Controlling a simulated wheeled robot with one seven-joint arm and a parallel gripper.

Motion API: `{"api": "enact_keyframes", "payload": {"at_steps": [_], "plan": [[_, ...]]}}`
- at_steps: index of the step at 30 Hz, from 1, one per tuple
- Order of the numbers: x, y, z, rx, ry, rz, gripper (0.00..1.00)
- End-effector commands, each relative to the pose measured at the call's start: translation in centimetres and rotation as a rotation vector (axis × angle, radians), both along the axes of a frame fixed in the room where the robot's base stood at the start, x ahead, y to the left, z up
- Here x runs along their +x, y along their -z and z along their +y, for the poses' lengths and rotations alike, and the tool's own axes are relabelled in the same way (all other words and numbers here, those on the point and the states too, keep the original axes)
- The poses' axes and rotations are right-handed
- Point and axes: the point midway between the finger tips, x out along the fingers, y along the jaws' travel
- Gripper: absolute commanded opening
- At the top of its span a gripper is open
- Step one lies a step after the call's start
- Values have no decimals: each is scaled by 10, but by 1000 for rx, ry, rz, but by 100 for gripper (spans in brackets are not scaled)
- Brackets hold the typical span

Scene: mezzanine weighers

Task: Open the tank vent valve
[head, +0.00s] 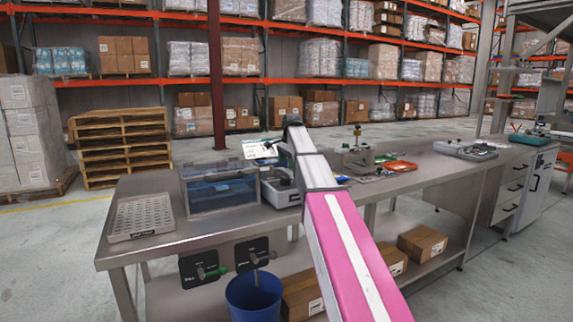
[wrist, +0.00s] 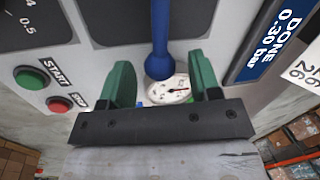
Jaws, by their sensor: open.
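In the wrist view, a blue handle with a round knob end (wrist: 159,64) hangs down from the top of the picture. It lies between the green fingers of my open gripper (wrist: 160,70), with a gap on each side. A small round white gauge (wrist: 177,88) shows just below the knob. No label on the handle is readable, so I cannot tell if it is the tank vent valve. In the head view, a clear blue-tinted tank (head: 218,188) stands on the bench beside a grey instrument (head: 278,190). My arm hides part of that instrument; my fingers are not visible there.
A grey panel has a green START button (wrist: 30,78), a red button (wrist: 60,104) and a display reading DONE 0.30 bar (wrist: 268,45). A perforated tray (head: 141,216) lies left.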

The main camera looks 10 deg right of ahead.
Motion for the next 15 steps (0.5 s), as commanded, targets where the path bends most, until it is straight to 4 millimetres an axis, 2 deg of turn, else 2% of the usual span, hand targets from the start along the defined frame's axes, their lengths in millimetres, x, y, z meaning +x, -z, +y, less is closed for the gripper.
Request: {"api": "enact_keyframes", "payload": {"at_steps": [4,12,14,15], "plan": [[1,6,1,0,0,-1,57],[1,7,1,0,0,-1,57],[1,7,1,0,0,-1,38],[1,7,1,0,0,-1,25]]}}
